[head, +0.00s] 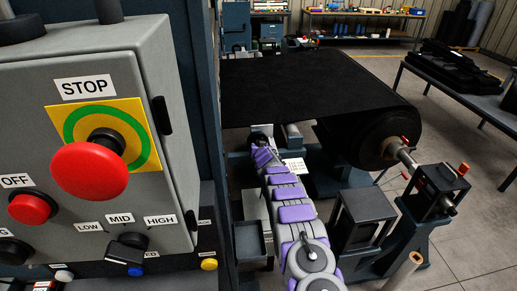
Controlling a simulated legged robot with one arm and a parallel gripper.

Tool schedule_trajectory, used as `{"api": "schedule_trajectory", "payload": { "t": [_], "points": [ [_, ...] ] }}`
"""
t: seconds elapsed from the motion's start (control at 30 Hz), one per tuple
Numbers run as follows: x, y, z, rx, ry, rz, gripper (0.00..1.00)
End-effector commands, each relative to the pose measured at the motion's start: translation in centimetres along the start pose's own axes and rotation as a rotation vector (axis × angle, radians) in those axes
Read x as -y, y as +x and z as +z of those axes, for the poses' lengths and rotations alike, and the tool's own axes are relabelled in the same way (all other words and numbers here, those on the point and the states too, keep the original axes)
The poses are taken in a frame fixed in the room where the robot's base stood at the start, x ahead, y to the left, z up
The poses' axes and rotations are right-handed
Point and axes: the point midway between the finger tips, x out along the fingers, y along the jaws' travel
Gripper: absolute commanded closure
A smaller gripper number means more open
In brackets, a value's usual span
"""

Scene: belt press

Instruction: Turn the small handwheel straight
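My arm with its purple pads reaches away from the bottom middle of the head view. My gripper (263,153) is at its far end, small in the picture, near the machine's frame under the black belt. I cannot tell whether its fingers are open or shut. I cannot make out the small handwheel clearly. A pale metal part (263,130) shows just beyond my gripper, and whether it belongs to the handwheel or is touched by the gripper cannot be seen.
A grey control box (140,60) with a big red stop button (90,170) fills the left. The black belt (300,85) runs to a roll (375,130) on the right. A dark stand (362,218) is right of my arm. Open floor (470,225) lies at right.

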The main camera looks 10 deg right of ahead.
Motion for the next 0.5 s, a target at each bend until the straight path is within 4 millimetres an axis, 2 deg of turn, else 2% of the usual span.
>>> {"api": "schedule_trajectory", "payload": {
  "t": [0.4, 0.43, 0.5],
  "points": [
    [0.03, -0.04, -0.33, -0.006, -0.007, 0.001, 0.86],
    [0.01, -0.05, -0.34, -0.006, -0.007, 0.002, 0.55],
    [0.01, -0.05, -0.33, -0.006, -0.007, 0.002, 0.48]
  ]
}}
